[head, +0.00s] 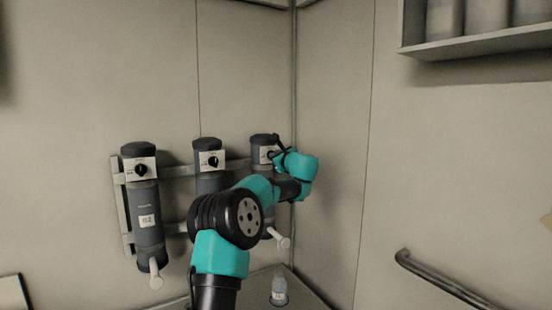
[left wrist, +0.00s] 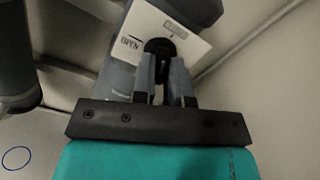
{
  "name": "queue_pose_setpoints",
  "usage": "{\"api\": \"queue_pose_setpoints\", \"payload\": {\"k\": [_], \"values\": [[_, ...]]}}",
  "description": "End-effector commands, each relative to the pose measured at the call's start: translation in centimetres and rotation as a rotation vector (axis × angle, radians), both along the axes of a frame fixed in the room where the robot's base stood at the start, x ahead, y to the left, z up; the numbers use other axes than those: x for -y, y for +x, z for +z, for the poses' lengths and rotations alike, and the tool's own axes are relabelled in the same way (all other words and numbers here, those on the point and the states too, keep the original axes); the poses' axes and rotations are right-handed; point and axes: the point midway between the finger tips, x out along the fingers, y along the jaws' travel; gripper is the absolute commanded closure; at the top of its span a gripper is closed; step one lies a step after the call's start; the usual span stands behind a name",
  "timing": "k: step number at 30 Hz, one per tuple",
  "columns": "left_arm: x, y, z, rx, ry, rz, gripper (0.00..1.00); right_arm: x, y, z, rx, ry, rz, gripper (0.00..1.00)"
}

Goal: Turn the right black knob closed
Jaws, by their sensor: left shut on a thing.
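Several grey cylinders hang in a row on a wall rack, each with a white plate and a black knob. The right black knob (left wrist: 160,46) sits on its white plate (left wrist: 190,44) in the left wrist view, with an OPEN label on the plate's left side. My left gripper (left wrist: 161,62) is shut on that knob, one finger on each side. In the head view my left gripper (head: 273,155) reaches the right cylinder (head: 263,139) from its right, and the knob there is mostly hidden. My right gripper is not in view.
The left cylinder (head: 147,213) and the middle cylinder (head: 208,182) stand beside it, with black knobs on white plates. A small bottle (head: 279,290) stands below. A shelf (head: 480,43) is at upper right, and a handrail (head: 440,280) is at lower right.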

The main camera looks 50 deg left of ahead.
Motion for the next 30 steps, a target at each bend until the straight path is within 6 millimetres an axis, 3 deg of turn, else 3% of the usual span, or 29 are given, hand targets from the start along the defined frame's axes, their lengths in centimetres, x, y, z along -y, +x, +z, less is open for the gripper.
{"api": "queue_pose_setpoints", "payload": {"k": [15, 30], "values": [[0.02, 0.03, -0.07, -0.349, 0.074, 0.0, 1.0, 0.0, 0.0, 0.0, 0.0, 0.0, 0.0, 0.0], [0.01, 0.02, -0.09, -0.395, 0.084, 0.0, 1.0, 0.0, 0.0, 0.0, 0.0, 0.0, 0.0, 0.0]]}}
